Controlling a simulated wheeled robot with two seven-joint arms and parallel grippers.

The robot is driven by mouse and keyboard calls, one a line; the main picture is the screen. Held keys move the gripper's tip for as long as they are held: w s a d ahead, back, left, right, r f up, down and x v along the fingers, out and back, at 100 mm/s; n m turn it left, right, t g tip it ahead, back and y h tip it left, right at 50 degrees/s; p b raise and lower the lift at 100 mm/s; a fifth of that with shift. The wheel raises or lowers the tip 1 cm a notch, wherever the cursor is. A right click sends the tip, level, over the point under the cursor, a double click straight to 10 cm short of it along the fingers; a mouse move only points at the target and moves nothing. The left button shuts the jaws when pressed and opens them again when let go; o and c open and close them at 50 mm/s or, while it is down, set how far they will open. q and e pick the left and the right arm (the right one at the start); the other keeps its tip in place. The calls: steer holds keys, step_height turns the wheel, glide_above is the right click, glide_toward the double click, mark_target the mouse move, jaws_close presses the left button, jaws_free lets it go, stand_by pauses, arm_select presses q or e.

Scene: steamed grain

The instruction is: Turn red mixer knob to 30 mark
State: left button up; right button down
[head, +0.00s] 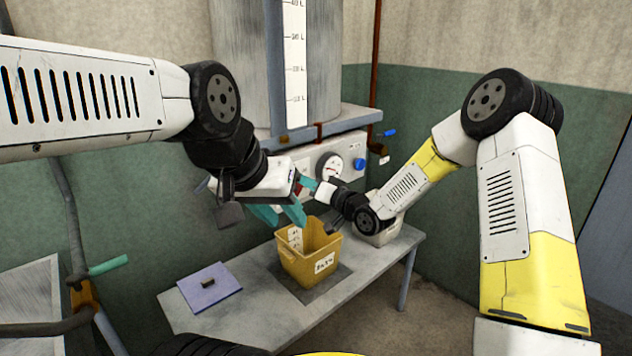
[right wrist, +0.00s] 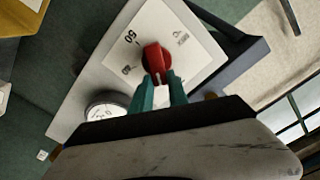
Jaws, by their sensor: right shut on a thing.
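The red mixer knob (right wrist: 155,60) sits on a white dial plate in the right wrist view. A 50 mark shows on the plate, with another number, hard to read, near the knob. My right gripper (right wrist: 163,88) has its teal fingers shut on the knob. In the head view, the right gripper (head: 311,185) reaches the front panel (head: 345,153), and only a little of the red knob (head: 300,184) shows. My left gripper (head: 286,217) hangs left of the panel, above the yellow bin, with its teal fingers apart and empty. The 30 mark cannot be made out.
The yellow bin (head: 296,262) stands on the grey table (head: 270,318). A bluish lid (head: 225,292) lies left of it. A round gauge (head: 330,166) and a blue knob (head: 359,164) are on the panel, below the tank (head: 242,60). My two arms are close together there.

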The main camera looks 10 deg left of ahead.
steer(key=m, duration=0.4)
steer(key=shift+w+d+f+m, duration=0.25)
steer(key=shift+w+f+m, duration=0.05)
steer(key=shift+f+m, duration=0.1)
stand_by(0.4)
steer(key=c, duration=1.3)
jaws_free()
steer(key=shift+v, duration=3.9)
